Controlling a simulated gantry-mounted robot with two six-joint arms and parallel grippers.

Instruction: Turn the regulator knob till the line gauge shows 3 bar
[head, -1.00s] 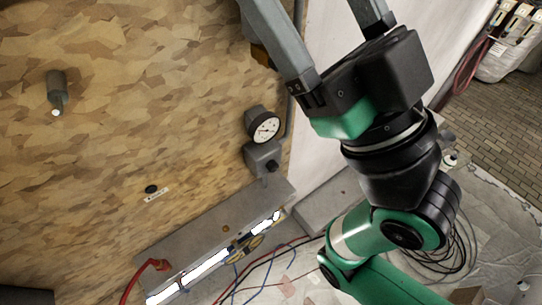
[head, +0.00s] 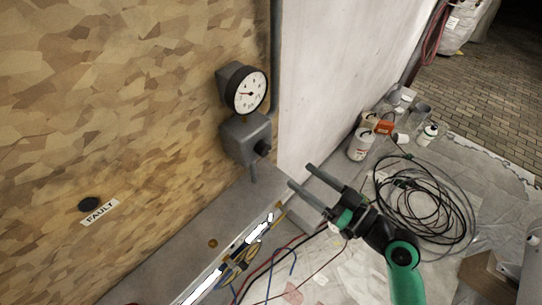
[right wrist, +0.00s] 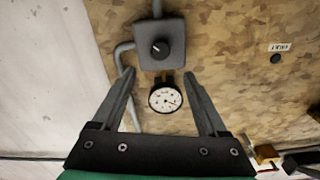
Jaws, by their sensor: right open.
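The round white-faced line gauge (head: 247,91) sits on the wall above a grey regulator box (head: 238,138). The black regulator knob (head: 263,147) sticks out from the box's right side. A needle shows on the dial, but the numbers are too small to read. My right gripper (head: 300,175) is open and empty, right of and slightly below the knob, clear of it. In the right wrist view, the knob (right wrist: 160,50) shows beyond the open fingertips, with a pale mark on its face. The gauge (right wrist: 166,97) appears below it there, between the fingers. My left gripper is out of view.
A grey ledge (head: 165,253) runs below the regulator, with wires and a bright strip near its edge. A FAULT label (head: 100,212) and black button (head: 89,204) are on the wall. Coiled black cable (head: 425,200) and containers (head: 360,145) lie on the sheeted floor at right.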

